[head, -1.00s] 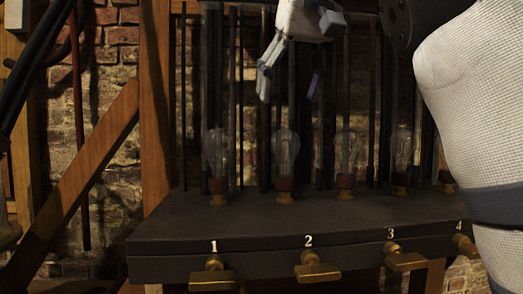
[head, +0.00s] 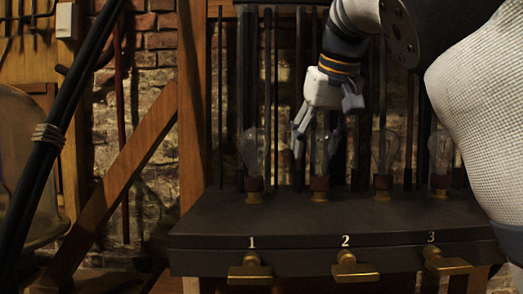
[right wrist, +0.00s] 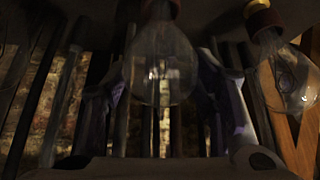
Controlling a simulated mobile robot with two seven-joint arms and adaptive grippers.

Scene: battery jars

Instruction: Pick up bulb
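Several clear glass bulbs stand upright in reddish-brown sockets with brass bases along a dark bench. In the head view, the bulb (head: 253,150) is leftmost, the second bulb (head: 322,150) is beside it, and a third bulb (head: 385,147) is further right. My right gripper (head: 327,118) points down over the second bulb, its fingers spread. In the right wrist view, the bulb (right wrist: 160,65) appears between the two spread fingers of the gripper (right wrist: 165,98), with gaps on both sides. Another bulb (right wrist: 290,78) is at right. My left gripper is not in view.
The dark bench (head: 330,215) has brass handles (head: 250,270) along its front, under white numbers. Dark vertical rods (head: 268,100) stand close behind the bulbs. A wooden post (head: 192,100) and diagonal brace are at left, before a brick wall.

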